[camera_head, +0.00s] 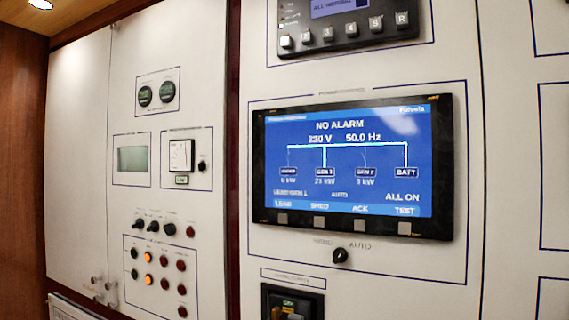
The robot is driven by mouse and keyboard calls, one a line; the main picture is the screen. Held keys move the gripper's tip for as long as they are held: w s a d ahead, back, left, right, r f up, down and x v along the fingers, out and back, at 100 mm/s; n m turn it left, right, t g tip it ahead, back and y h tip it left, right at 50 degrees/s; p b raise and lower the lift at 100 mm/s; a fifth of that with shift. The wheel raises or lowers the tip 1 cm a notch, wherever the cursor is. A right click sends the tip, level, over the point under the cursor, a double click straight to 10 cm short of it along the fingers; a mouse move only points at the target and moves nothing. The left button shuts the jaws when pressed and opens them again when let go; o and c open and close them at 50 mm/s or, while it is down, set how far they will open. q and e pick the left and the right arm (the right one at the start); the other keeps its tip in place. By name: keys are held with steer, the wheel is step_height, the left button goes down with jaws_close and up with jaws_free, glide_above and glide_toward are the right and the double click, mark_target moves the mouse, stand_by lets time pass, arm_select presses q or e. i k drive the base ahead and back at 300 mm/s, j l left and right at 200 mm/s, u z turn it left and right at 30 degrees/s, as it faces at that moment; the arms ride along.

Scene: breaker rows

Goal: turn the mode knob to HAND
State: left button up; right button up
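The mode knob (340,255) is a small black rotary knob on the white panel, just below the large display. Faint lettering stands on both sides above it: a blurred word at the left, likely HAND, and AUTO at the right. The knob's pointer is too small to read for certain. Nothing touches the knob. Neither of my grippers shows in this view.
The display (350,165) reads NO ALARM, with a row of grey buttons (361,224) under it. A black breaker recess (292,303) lies below left of the knob. Left panel holds small knobs (153,226) and lamps (165,283). The space around the knob is clear.

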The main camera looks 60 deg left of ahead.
mark_target(340, 255)
steer(key=u, duration=1.4)
